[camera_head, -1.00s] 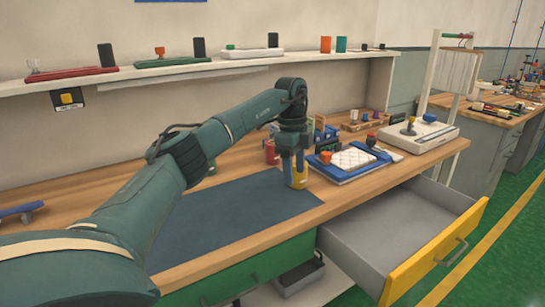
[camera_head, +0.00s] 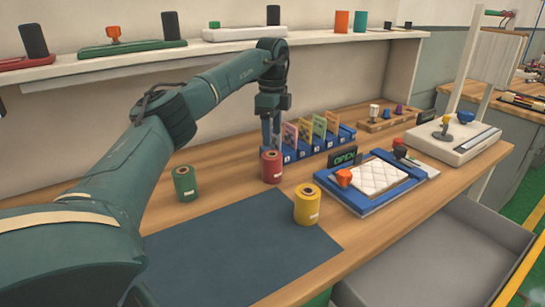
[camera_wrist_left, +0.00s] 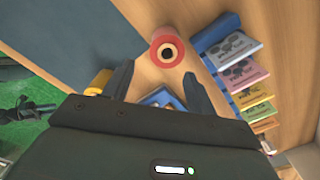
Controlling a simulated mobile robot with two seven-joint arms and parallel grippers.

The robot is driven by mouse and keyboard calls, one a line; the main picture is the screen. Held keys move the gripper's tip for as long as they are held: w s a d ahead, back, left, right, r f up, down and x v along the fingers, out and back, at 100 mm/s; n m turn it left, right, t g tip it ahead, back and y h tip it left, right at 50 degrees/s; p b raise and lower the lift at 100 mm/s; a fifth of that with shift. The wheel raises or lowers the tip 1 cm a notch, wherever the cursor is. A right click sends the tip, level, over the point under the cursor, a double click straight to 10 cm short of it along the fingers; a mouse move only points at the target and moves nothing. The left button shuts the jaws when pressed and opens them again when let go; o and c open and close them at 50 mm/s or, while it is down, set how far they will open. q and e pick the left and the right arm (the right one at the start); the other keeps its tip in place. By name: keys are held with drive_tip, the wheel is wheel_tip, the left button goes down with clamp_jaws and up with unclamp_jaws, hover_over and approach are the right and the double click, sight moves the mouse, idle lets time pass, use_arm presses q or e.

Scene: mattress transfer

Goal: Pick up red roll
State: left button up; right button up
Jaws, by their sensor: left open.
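The red roll (camera_head: 272,168) stands upright on the wooden table, behind the dark blue mat. It also shows in the left wrist view (camera_wrist_left: 167,50), seen from above with its dark core hole. My left gripper (camera_head: 268,146) is just behind and above the red roll in the head view. In the left wrist view its two open fingers (camera_wrist_left: 160,82) point toward the roll, which lies beyond the fingertips and not between them. Nothing is held. My right gripper is in neither view.
A yellow roll (camera_head: 307,204) stands at the mat (camera_head: 235,245); a green roll (camera_head: 185,184) stands left. A blue card rack (camera_head: 322,147) is close behind the red roll. A blue tray (camera_head: 350,207) with a white quilted pad lies right. A drawer (camera_head: 425,265) is open.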

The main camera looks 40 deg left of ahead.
sight(272, 154)
use_arm(q)
drive_tip(key=shift+w+a, duration=0.25)
drive_tip(key=shift+w, duration=0.05)
drive_tip(key=shift+w+a+f, duration=0.1)
drive_tip(key=shift+f, duration=0.15)
wheel_tip(272, 154, down, 7)
drive_tip(key=shift+r, duration=0.15)
drive_tip(key=shift+a+f, duration=0.1)
drive_tip(key=shift+f, duration=2.85)
drive_tip(key=shift+c, duration=0.3)
drive_tip(key=shift+r, duration=0.1)
drive_tip(key=c, duration=0.7)
